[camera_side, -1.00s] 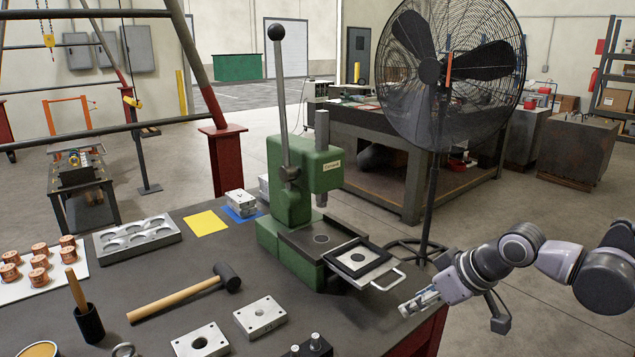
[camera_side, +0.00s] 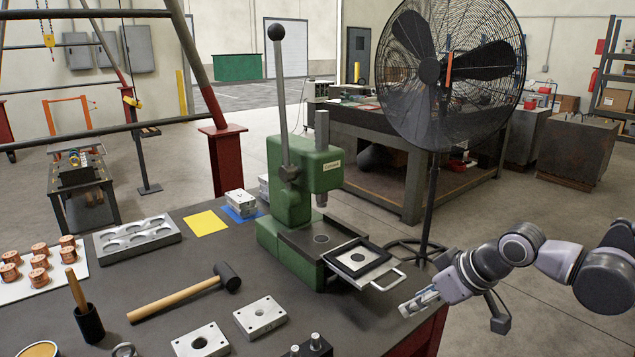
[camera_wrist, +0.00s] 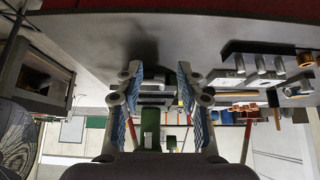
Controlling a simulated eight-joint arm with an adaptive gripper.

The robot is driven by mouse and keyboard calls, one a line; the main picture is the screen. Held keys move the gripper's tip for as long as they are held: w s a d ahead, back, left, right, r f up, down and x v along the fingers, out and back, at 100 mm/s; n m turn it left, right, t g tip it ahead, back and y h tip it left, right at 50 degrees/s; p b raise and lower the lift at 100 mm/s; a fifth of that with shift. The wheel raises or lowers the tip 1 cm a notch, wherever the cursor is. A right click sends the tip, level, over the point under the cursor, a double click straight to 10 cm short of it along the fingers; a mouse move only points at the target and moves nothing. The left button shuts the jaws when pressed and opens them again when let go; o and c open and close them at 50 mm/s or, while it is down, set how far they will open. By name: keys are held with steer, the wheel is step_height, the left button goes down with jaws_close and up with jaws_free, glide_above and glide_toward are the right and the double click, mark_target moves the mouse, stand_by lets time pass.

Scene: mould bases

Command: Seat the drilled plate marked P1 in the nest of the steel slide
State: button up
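Two drilled steel plates lie flat on the dark bench: one (camera_side: 260,317) near the front middle, another (camera_side: 203,341) nearer the front edge. My gripper (camera_side: 407,309) is just right of the slide handle, by the bench's right edge. The wrist view shows its fingers (camera_wrist: 160,95) apart, with nothing held between them.
The green press (camera_side: 290,190) with a tall lever stands behind the slide. A dark block with pins (camera_side: 310,346) is at the front. Stacked plates (camera_side: 240,202) sit on a blue sheet. Bare bench lies between plates and slide.

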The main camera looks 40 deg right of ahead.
steer(key=shift+o, duration=0.3)
steer(key=o, duration=1)
steer(key=shift+w+a+r, duration=0.15)
steer(key=shift+w+r, duration=0.15)
steer(key=shift+r, duration=0.1)
steer(key=shift+o, duration=0.5)
steer(key=w+a+r+m+g, duration=0.2)
steer(key=w+a+r+m, duration=0.1)
steer(key=w+r+m, duration=0.1)
steer(key=shift+w+r, duration=0.45)
steer(key=shift+w, duration=0.6)
steer(key=m+g+h, duration=0.2)
steer(key=m+g, duration=0.3)
steer(key=m, duration=0.9)
glide_above(258, 309)
steer(key=s+a, duration=0.1)
steer(key=a, duration=0.1)
step_height(258, 309, down, 3)
steer(key=f, duration=0.3)
steer(key=d+f, duration=0.1)
steer(key=f, duration=0.6)
steer(key=shift+s+d+f, duration=0.1)
steer(key=shift+d, duration=0.15)
steer(key=shift+c, duration=0.3)
